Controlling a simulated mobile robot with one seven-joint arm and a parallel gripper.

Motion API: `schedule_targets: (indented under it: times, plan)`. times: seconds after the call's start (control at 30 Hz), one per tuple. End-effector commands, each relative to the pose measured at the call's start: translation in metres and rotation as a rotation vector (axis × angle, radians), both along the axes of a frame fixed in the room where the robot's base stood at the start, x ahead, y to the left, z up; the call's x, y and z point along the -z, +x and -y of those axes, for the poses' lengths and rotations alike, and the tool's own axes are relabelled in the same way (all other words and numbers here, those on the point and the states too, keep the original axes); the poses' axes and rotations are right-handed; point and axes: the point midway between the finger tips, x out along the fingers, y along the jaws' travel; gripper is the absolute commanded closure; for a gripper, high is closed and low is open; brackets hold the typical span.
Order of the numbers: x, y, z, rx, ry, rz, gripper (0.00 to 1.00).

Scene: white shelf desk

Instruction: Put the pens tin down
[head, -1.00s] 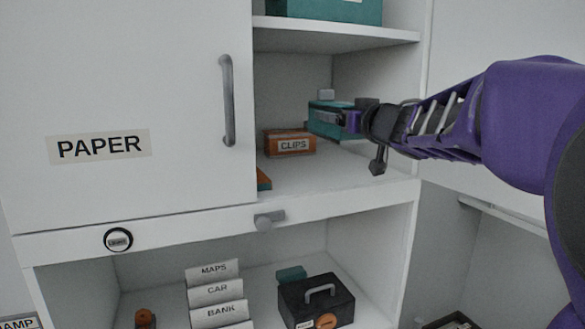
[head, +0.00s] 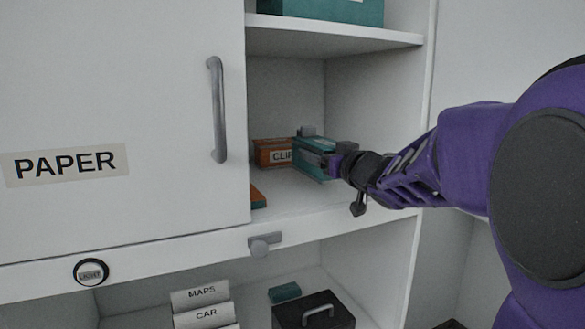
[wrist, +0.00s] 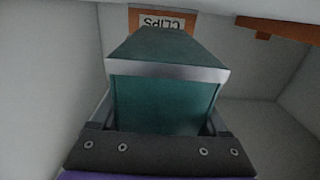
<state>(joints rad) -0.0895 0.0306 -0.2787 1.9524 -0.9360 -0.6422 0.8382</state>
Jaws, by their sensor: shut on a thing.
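The pens tin is a teal box (head: 314,144) with a pale metal edge. My gripper (head: 325,158) is shut on it, inside the open shelf compartment. In the wrist view the tin (wrist: 160,102) fills the middle, between the two fingers of my gripper (wrist: 160,128). In the head view the tin overlaps the orange-brown CLIPS box (head: 268,153) and hides part of its label. Whether the tin's underside touches the shelf floor (head: 290,200) cannot be told. No name label shows on the tin.
The PAPER door (head: 120,100) with its grey handle (head: 216,110) covers the left side. An orange and teal item (head: 258,197) lies at the compartment's left front. A shelf board (head: 330,42) is above. The shelf floor in front of the CLIPS box is clear.

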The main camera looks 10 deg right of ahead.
Motion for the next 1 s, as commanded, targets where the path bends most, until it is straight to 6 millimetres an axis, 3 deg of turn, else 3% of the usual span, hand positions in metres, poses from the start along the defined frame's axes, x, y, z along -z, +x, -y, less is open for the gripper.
schedule_targets:
  times: [0.1,0.2,0.57,0.6,0.7,1.0]
  plan:
    - [0.021,0.000,-0.001,-0.001,0.002,-0.002,0.85]
    - [0.028,0.000,-0.001,0.000,0.000,0.000,0.85]
    - [0.032,0.000,0.000,0.000,0.001,0.001,0.85]
    - [0.032,0.000,0.000,0.000,0.001,0.000,0.19]
    - [0.032,0.000,0.000,0.000,0.001,-0.001,0.01]
    - [0.028,0.000,0.000,0.000,0.000,0.000,0.00]
